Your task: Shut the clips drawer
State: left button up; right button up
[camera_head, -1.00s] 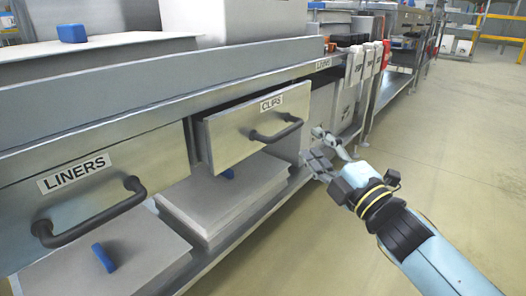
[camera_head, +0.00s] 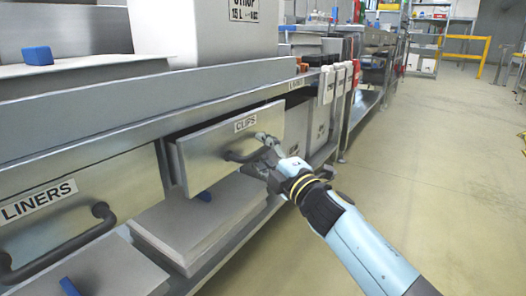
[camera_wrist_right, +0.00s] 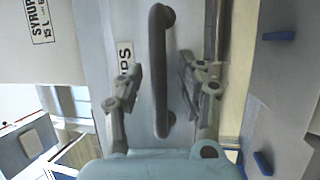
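The clips drawer (camera_head: 210,155) is a grey metal front labelled CLIPS. It stands out from the cabinet, with a dark gap along its top and left edge. Its dark bar handle (camera_head: 232,157) is partly hidden by my right gripper (camera_head: 266,160), which is at the handle's right end. In the right wrist view, my right gripper (camera_wrist_right: 162,78) is open, with one finger on each side of the handle (camera_wrist_right: 158,40) and gaps between. The drawer front (camera_wrist_right: 95,30) fills the background there, its label partly covered. My left gripper is not in view.
The liners drawer (camera_head: 60,210) with its black handle (camera_head: 60,252) is at the left. Lidded grey boxes (camera_head: 195,225) with blue knobs sit on the shelf below. A white carton (camera_head: 205,30) stands on the counter. The floor (camera_head: 420,180) at the right is clear.

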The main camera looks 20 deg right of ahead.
grip_shut()
dwell(0.5)
